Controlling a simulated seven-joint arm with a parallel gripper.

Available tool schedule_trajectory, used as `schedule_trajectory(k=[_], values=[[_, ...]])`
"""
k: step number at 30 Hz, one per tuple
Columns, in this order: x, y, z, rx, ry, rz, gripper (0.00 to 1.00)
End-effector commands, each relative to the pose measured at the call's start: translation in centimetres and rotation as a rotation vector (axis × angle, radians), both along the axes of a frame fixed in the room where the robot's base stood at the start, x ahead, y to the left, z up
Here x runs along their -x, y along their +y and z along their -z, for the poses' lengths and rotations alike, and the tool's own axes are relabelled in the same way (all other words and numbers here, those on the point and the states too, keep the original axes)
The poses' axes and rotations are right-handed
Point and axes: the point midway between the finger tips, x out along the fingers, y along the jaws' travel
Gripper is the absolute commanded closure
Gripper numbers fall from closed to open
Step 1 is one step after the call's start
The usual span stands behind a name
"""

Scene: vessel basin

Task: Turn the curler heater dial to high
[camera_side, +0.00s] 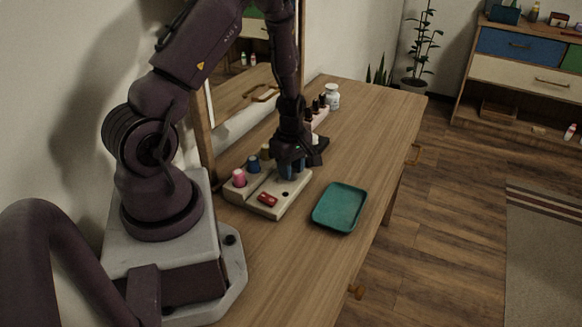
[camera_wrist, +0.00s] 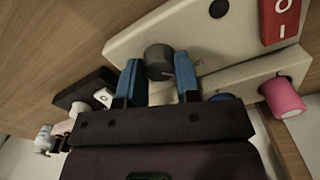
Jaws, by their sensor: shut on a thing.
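The curler heater is a cream box (camera_side: 242,194) on the wooden table, below my gripper. Its dial (camera_wrist: 159,62) is a dark grey round knob on the cream panel in the wrist view. My gripper (camera_wrist: 158,76) has its two blue fingers on either side of the dial and is shut on it. In the side view my gripper (camera_side: 291,170) reaches down onto the heater and hides the dial. The dial's markings and setting cannot be read. A red rocker switch (camera_side: 267,200) sits on the same panel and also shows in the wrist view (camera_wrist: 281,20).
A pink curler (camera_side: 239,178) and a blue curler (camera_side: 253,165) stand at the heater's back left. A teal tray (camera_side: 340,207) lies to its right. A white jar (camera_side: 332,95) and dark bottles stand behind my gripper. The table's front is clear.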

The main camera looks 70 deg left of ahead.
Motion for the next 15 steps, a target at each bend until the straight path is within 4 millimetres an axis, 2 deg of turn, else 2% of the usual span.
schedule_trajectory(k=[15], values=[[-0.1,0.08,-0.07,0.0,-0.001,0.452,0.93]])
